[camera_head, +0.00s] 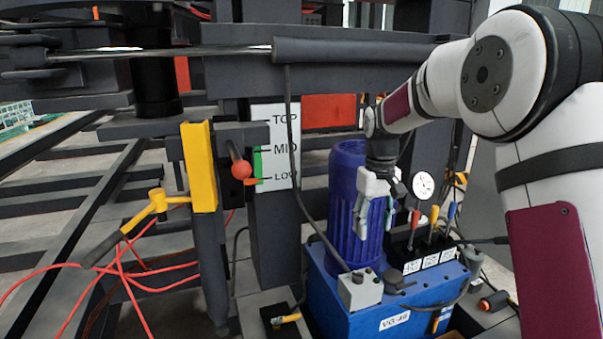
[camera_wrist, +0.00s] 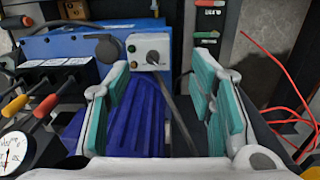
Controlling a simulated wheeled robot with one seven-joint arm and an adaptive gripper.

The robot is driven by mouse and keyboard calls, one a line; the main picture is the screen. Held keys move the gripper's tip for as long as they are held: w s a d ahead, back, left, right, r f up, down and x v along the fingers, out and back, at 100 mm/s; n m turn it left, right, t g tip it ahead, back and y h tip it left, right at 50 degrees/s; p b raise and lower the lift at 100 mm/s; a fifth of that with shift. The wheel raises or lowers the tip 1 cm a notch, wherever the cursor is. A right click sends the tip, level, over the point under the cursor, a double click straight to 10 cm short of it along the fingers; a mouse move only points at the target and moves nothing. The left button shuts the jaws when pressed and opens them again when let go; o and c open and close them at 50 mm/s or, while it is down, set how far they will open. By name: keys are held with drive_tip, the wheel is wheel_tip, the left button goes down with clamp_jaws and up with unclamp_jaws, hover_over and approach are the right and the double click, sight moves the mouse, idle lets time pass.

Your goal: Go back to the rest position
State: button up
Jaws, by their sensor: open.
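My gripper (camera_head: 376,208) hangs from my white arm in front of the blue ribbed motor (camera_head: 340,215) of the hydraulic unit. Its fingers point down and are apart, with nothing held. In the wrist view, my gripper (camera_wrist: 168,100) shows two teal-padded fingers spread wide. The blue ribbed motor (camera_wrist: 135,120) and a dark cable lie beyond the gap between them. A grey control box (camera_wrist: 149,50) with a green button and a dark knob shows past the fingertips.
The blue tank (camera_head: 375,310) carries levers with coloured knobs (camera_head: 433,222) and a gauge (camera_head: 423,186). Left are a red-ball lever (camera_head: 241,169) by a TOP/MID/LOW scale (camera_head: 285,148), a yellow bracket (camera_head: 199,165) and red hoses (camera_head: 120,270). A dark beam (camera_head: 350,52) spans above.

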drive_tip(key=s+r+m, duration=0.1)
drive_tip(key=s+r, duration=0.8)
drive_tip(key=s, duration=0.5)
drive_tip(key=s+f+m, duration=0.2)
drive_tip(key=s+f, duration=0.1)
drive_tip(key=s, duration=2.9)
wheel_tip(320, 180, up, 24)
drive_tip(key=t+p, duration=0.4)
drive_tip(key=p, duration=1.8)
drive_tip(key=shift+w+d+p, duration=0.2)
drive_tip(key=shift+w+p, duration=0.1)
drive_tip(key=shift+p, duration=0.05)
drive_tip(key=shift+r, duration=0.1)
